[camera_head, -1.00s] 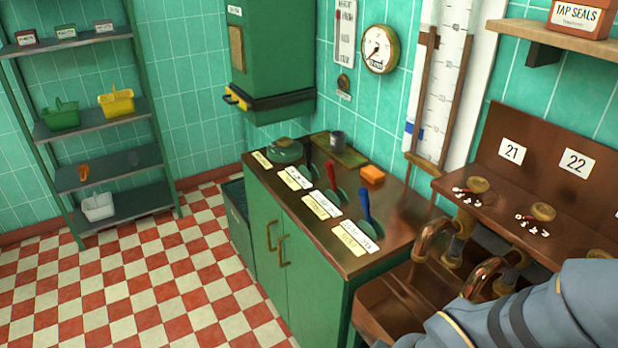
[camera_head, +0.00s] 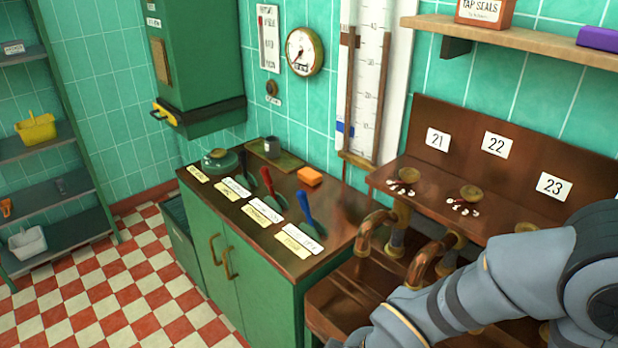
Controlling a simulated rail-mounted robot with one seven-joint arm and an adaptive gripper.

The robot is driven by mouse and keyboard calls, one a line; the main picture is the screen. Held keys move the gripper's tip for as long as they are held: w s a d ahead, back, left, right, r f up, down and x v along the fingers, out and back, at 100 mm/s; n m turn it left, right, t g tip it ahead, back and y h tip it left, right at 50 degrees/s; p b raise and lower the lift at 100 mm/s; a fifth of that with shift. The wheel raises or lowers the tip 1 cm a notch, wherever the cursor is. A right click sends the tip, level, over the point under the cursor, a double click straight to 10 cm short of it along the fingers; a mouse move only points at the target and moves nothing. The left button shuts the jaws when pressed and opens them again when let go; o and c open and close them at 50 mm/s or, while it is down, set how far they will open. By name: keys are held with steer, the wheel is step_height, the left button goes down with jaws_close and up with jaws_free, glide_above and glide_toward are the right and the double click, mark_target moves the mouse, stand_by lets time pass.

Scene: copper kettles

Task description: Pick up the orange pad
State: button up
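The orange pad (camera_head: 310,177) is a small block lying on the brown top of the green cabinet (camera_head: 262,222), toward its back right. It is in plain view, behind the levers with blue and red handles. My arm comes in from the lower right, over the copper sink. My gripper is out of the picture, so whether it is open or holds anything does not show.
Levers with red (camera_head: 267,181) and blue (camera_head: 305,208) handles stand up along the cabinet top. A grey cup (camera_head: 272,147) stands at the back. Copper taps (camera_head: 433,258) rise right of the cabinet. A wall shelf (camera_head: 505,40) juts out above.

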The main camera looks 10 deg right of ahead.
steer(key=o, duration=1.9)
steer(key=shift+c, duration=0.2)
